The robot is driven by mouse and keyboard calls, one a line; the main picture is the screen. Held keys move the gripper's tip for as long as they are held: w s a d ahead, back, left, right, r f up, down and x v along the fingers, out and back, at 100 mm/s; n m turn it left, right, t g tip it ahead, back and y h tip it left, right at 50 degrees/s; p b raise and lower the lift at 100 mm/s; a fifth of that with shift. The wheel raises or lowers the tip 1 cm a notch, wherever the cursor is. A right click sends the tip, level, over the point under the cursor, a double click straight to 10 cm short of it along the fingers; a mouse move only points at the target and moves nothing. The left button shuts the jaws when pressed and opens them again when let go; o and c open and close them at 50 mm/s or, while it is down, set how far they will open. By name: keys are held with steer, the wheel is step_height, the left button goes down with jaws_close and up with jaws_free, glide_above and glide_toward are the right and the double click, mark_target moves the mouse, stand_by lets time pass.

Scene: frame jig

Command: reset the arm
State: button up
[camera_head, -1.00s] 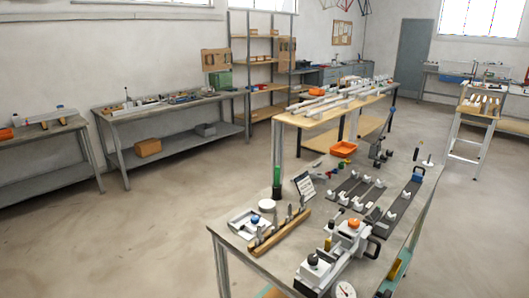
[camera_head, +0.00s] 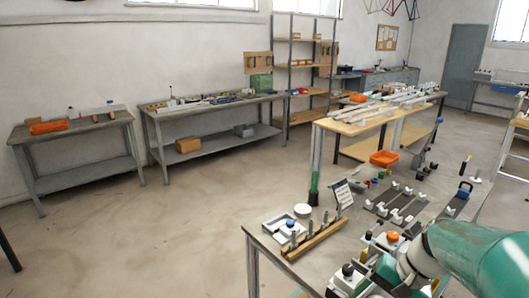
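My arm, green and white, comes in at the lower right of the head view, over the near right part of the workbench (camera_head: 268,243). The gripper at its end is not visible, so I cannot see its fingers or whether it holds anything. The arm hides part of the bench's right side. On the bench are a dark jig with white clamps (camera_head: 398,205), a wooden block with upright pins (camera_head: 314,241), and a clamp fixture with an orange knob (camera_head: 391,238).
A wooden-topped table (camera_head: 340,124) stands beyond. Two grey benches (camera_head: 75,128) (camera_head: 215,105) and a shelf unit (camera_head: 300,75) line the wall. The floor (camera_head: 180,225) at left is clear.

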steer(key=s+a+r+n+t+h, duration=0.4)
steer(key=s+a+r+n+h, duration=0.1)
steer(key=s+a+r+n, duration=0.1)
steer(key=shift+s+a+r+n+t, duration=0.3)
steer(key=shift+s+a+r, duration=0.4)
steer(key=shift+s+a, duration=0.6)
stand_by(0.6)
